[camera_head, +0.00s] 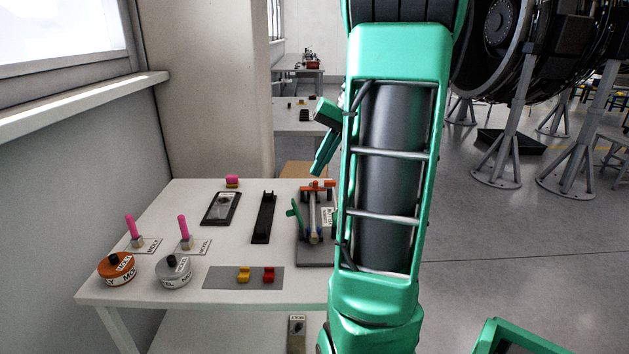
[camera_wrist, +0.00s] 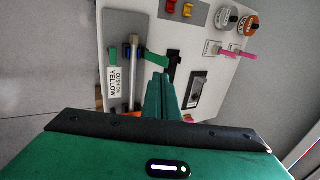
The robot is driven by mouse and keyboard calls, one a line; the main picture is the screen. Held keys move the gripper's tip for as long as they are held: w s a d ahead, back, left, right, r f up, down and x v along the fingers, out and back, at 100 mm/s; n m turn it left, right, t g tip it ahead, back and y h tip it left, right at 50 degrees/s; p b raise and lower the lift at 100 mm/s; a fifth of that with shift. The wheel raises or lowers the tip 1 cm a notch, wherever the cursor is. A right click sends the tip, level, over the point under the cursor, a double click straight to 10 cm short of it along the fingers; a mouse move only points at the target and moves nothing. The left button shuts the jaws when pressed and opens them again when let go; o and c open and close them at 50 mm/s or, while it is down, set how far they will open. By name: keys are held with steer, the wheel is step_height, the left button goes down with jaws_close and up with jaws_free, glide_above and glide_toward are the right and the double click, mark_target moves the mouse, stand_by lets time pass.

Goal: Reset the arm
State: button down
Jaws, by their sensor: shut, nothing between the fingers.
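My green arm (camera_head: 392,160) stands upright in front of the right part of the white table in the head view. My gripper (camera_head: 315,172) shows at the arm's left side, pointing down above the table's far right part. In the wrist view my gripper (camera_wrist: 164,76) has its green fingers together, with nothing between them. The wrist view shows the table (camera_wrist: 215,65) upside down beneath the fingers. The gripper looks clear of the table items, though its exact height is hard to tell.
The table (camera_head: 190,293) holds an orange tin (camera_head: 117,270), a grey tin (camera_head: 174,272), pink-handled tools (camera_head: 184,228), a dark tray (camera_head: 220,209), a black holder (camera_head: 264,218) and a clamp fixture (camera_head: 315,225) partly behind my arm. Engine stands (camera_head: 505,150) are right, with open floor before them.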

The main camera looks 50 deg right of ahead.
steer(key=shift+r, duration=0.45)
steer(key=shift+a, duration=0.1)
steer(key=a+f+n, duration=0.1)
steer(key=a+f, duration=0.2)
steer(key=a, duration=0.5)
steer(key=s+a+f+n+g+h, duration=0.1)
steer(key=s+a+f+g, duration=0.1)
steer(key=s+a+f, duration=0.2)
steer(key=s+a+f+n+g+h, duration=0.1)
steer(key=s+a+f, duration=0.3)
steer(key=s, duration=0.7)
steer(key=shift+f+g+h, duration=0.5)
steer(key=shift+f+h, duration=0.1)
steer(key=shift+f, duration=0.15)
